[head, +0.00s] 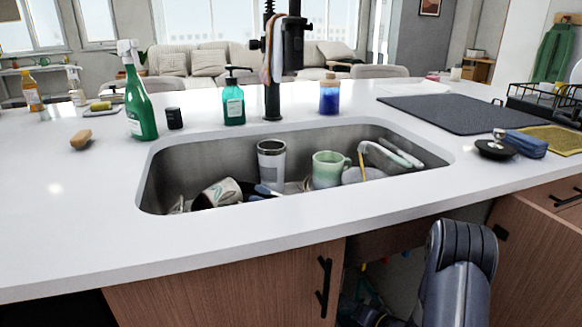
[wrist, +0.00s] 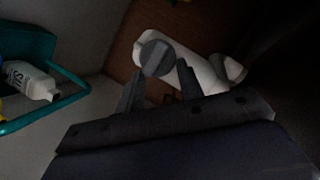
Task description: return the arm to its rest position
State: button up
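My arm (head: 462,265) reaches down in front of the open cabinet under the sink, at the lower right of the head view. My gripper is not clearly visible there. In the wrist view my gripper (wrist: 162,82) has its two fingers apart, with no object visibly held between them. Just beyond the fingertips lies a white cylindrical object (wrist: 193,62) with a round grey end (wrist: 157,57). I cannot tell whether the fingers touch it. The surroundings in the wrist view are dark.
A teal caddy (wrist: 62,103) with a white bottle (wrist: 32,82) stands left in the wrist view. A wooden panel with a black handle (head: 323,281) borders the opening. Above are the white counter (head: 250,240) and the sink (head: 170,165) with dishes.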

jog(key=shift+s+a+r+n+t+h+b, duration=0.1)
jog(key=shift+s+a+r+n+h+b, duration=0.15)
jog(key=shift+n+h+b, duration=0.65)
jog(key=shift+s+a+r+n+t+h+b, duration=0.1)
jog(key=shift+s+a+n+h+b, duration=0.15)
jog(key=shift+n+h+b, duration=0.65)
jog(key=shift+s+a+r+n+t+h+b, duration=0.1)
jog(key=shift+s+a+r+n+h+b, duration=0.15)
jog(key=shift+n+b, duration=0.7)
jog(key=shift+d+n+p, duration=0.1)
jog(key=shift+n+p, duration=0.2)
jog(key=shift+n, duration=0.05)
